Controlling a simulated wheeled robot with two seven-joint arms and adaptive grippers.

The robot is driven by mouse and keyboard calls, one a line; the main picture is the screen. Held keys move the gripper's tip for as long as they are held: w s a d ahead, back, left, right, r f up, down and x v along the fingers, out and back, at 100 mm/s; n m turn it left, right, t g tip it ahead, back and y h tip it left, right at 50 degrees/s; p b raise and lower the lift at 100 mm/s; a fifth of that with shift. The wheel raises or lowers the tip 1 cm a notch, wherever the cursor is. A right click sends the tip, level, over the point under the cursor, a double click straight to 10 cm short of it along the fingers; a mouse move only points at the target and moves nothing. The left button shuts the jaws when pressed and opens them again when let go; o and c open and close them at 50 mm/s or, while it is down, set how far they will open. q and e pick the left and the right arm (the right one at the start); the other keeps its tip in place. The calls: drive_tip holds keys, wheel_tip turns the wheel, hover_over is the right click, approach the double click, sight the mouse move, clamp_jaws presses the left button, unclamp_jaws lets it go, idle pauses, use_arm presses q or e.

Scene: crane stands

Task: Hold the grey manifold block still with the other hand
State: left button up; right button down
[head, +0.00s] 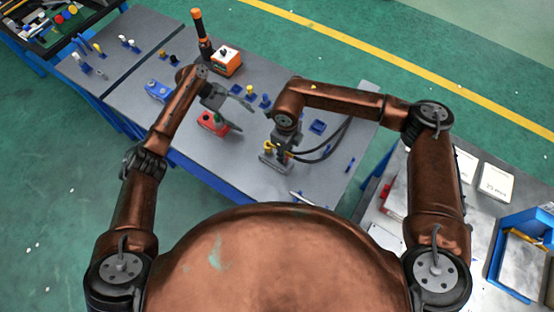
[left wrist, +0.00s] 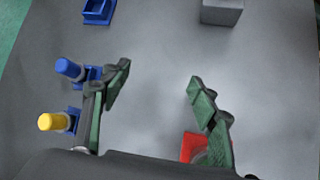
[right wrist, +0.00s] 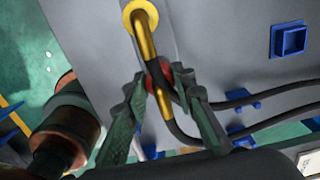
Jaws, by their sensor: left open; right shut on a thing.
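The grey manifold block (head: 271,166) stands on the grey table, partly covered by my right gripper (head: 284,152). In the left wrist view a grey block (left wrist: 222,12) shows at the top edge, cut off by the frame. My left gripper (head: 245,118) is open and empty above the table, to the left of the block and apart from it; its spread fingers (left wrist: 155,82) show in the left wrist view. My right gripper (right wrist: 160,95) is shut on a yellow pipe (right wrist: 144,45) with a black hose. The pipe's ring end is at the block.
A red part (head: 212,123) lies below my left gripper. Blue and yellow pegs (left wrist: 68,68) stand beside it. An orange box (head: 227,62) is farther back. Black hoses (head: 325,152) run right from my right gripper. A blue socket (right wrist: 290,40) sits on the table.

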sight(262, 151)
use_arm(q)
drive_tip(key=s+g, duration=0.1)
drive_tip(key=s, duration=0.2)
drive_tip(key=s+d+n+g, duration=0.1)
drive_tip(key=s, duration=0.2)
drive_tip(key=s+g+h, duration=0.1)
drive_tip(key=s+g, duration=0.1)
drive_tip(key=shift+s+d+r+n, duration=0.3)
drive_tip(key=shift+s+d+r, duration=0.05)
drive_tip(key=shift+s+d, duration=0.05)
drive_tip(key=shift+x, duration=4.4)
drive_tip(key=shift+s+d+r, duration=0.1)
drive_tip(key=shift+r, duration=0.05)
drive_tip(key=c, duration=1.2)
drive_tip(key=shift+c, duration=0.2)
